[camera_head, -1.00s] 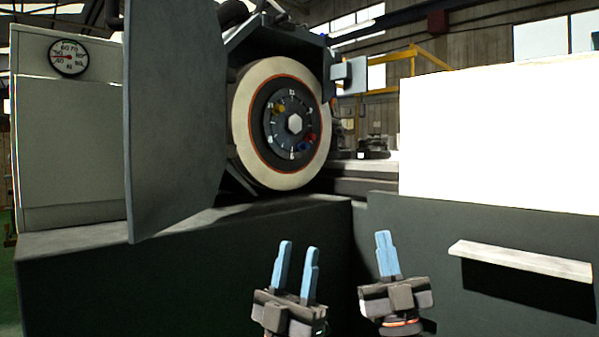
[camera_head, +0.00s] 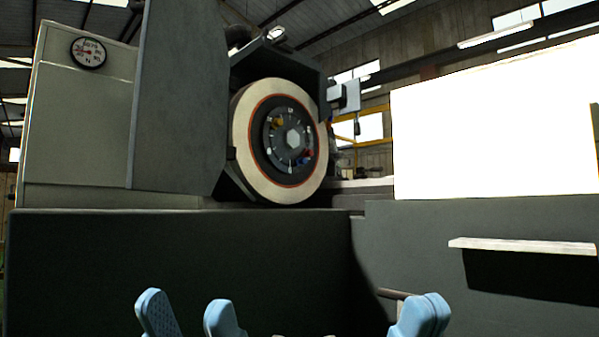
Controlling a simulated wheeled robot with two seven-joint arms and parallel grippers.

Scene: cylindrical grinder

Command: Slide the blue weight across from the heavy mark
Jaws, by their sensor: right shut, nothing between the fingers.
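The small blue weight (camera_head: 300,161) sits on the dark round hub of the grinding wheel (camera_head: 245,160), at the hub's lower right. The marks around the hub are too small to read, so I cannot tell which is the heavy one. My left gripper (camera_head: 188,304) is open and empty at the bottom, below and left of the wheel. My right gripper (camera_head: 422,309) is shut and empty at the bottom right. Both are well apart from the wheel.
A tall grey guard plate (camera_head: 178,100) stands left of the wheel. The dark machine bed (camera_head: 180,260) lies below it. A white ledge (camera_head: 520,246) juts from the front panel at right. A bright white panel (camera_head: 490,130) stands above it. A dial gauge (camera_head: 88,52) is at far left.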

